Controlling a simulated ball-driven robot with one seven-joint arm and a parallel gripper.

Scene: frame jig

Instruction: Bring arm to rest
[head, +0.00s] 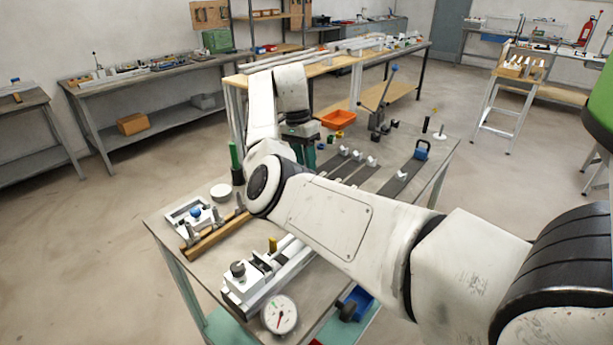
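My white arm crosses the picture from the lower right to a dark-ringed joint over the near left of the workbench (172,235). From there it rises, bends over at the top and points down. My gripper (300,134) is at that end, above the far left part of the bench, small and dark against a green thing behind or below it. Its fingers are not clear, so I cannot tell whether it is open or holds anything.
A clamp fixture (252,282), a dial gauge (280,315), a wooden bar (212,236) and a white round piece (220,191) lie near my arm. Dark rails with clamps (405,176) and a lever press (380,108) stand to the right. An orange tray (338,119) is beyond the gripper.

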